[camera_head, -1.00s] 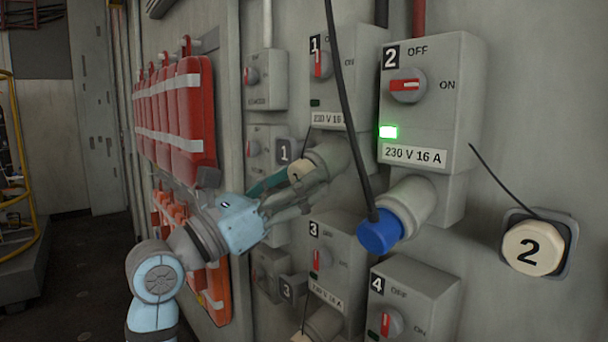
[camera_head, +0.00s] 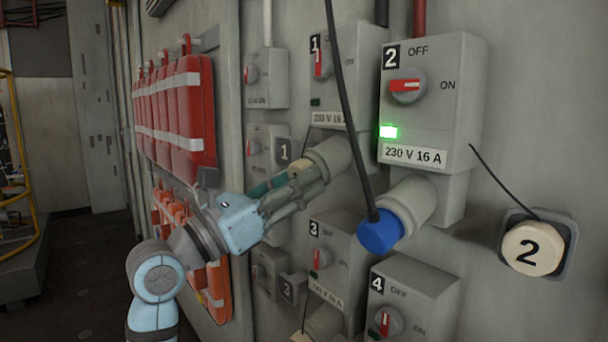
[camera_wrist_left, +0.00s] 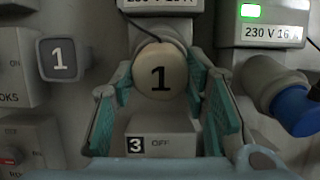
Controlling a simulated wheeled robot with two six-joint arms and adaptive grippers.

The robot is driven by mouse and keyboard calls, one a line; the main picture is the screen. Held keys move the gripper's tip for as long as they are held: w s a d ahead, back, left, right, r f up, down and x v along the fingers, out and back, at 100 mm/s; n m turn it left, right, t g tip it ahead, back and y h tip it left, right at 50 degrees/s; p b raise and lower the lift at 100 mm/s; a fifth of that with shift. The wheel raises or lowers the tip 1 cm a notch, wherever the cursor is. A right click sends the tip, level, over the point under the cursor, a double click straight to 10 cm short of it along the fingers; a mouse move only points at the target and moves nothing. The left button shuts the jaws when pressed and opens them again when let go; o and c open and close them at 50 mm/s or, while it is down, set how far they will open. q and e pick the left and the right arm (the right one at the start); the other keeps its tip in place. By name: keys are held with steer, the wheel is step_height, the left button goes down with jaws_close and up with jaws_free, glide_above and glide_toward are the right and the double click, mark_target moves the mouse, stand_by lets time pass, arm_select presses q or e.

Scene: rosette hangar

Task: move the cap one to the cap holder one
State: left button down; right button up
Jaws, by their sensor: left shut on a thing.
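Cap one, a round cream cap marked 1, sits at the mouth of the grey socket (camera_head: 329,154) under switch box 1. In the left wrist view cap one (camera_wrist_left: 159,76) faces me between the two green-padded fingers. My left gripper (camera_head: 301,177) is shut on it; in the head view the fingers cover most of the cap. I cannot tell whether the cap is still seated in the socket. Cap holder one (camera_head: 284,151), a grey square plate marked 1, is on the wall left of the socket; it also shows in the left wrist view (camera_wrist_left: 59,58). My right gripper is not in view.
A blue plug (camera_head: 379,233) with a hanging black cable is in socket 2, right of my gripper. Cap 2 (camera_head: 533,249) is in its holder at the far right. Switch box 3 (camera_head: 334,265) is just below. Red cases (camera_head: 177,110) hang at the left.

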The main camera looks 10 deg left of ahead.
arm_select(q)
steer(key=shift+f, duration=0.15)
steer(key=b+v, duration=0.1)
steer(key=v, duration=0.1)
steer(key=shift+s+a, duration=0.25)
steer(key=shift+s, duration=0.1)
steer(key=shift+f, duration=0.1)
steer(key=shift+b+v, duration=0.85)
steer(key=shift+v, duration=0.7)
